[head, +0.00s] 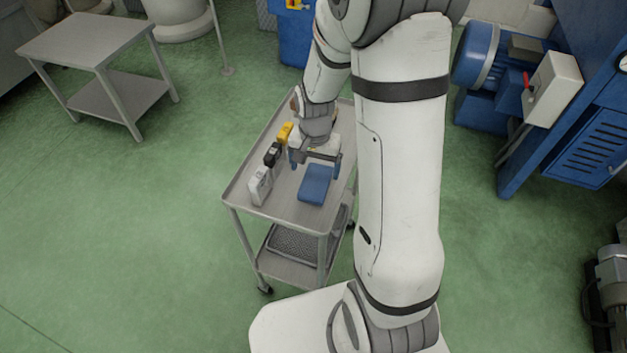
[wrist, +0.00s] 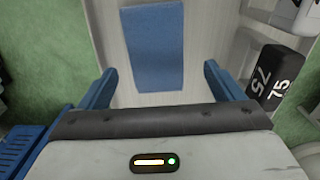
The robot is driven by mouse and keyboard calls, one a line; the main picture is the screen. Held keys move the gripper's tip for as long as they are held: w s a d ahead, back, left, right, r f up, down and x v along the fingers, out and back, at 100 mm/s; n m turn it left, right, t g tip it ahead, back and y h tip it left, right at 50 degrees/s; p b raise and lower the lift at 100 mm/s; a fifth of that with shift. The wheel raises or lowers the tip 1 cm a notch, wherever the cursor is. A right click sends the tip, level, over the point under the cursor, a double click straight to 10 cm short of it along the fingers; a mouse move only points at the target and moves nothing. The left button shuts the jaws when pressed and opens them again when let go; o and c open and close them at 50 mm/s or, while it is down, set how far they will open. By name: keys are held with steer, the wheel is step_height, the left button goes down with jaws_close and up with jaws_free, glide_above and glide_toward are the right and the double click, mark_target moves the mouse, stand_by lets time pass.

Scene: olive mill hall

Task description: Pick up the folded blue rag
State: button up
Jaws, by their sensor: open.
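The folded blue rag (head: 314,184) lies flat on the top of a grey metal cart (head: 231,194), near its front end. In the wrist view the rag (wrist: 154,48) is a blue rectangle beyond and between my fingertips. My gripper (head: 315,172) is over the cart top beside the rag, with its blue fingers apart. In the wrist view my open gripper (wrist: 160,82) has nothing between its fingers. The rag appears apart from both fingers. The exact height of the fingers above the cart cannot be told.
A white-grey block (head: 260,186), a black block (head: 272,154) and a yellow block (head: 284,133) stand along the cart's left edge. The black one, marked 75, shows close to my right finger in the wrist view (wrist: 279,76).

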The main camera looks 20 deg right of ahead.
mark_target(316, 178)
step_height(316, 178, down, 4)
steer(key=shift+s+r, duration=0.15)
steer(key=shift+c, duration=0.6)
steer(key=c, duration=1)
steer(key=shift+o, duration=0.2)
step_height(316, 178, up, 10)
steer(key=o, duration=0.5)
steer(key=c, duration=0.4)
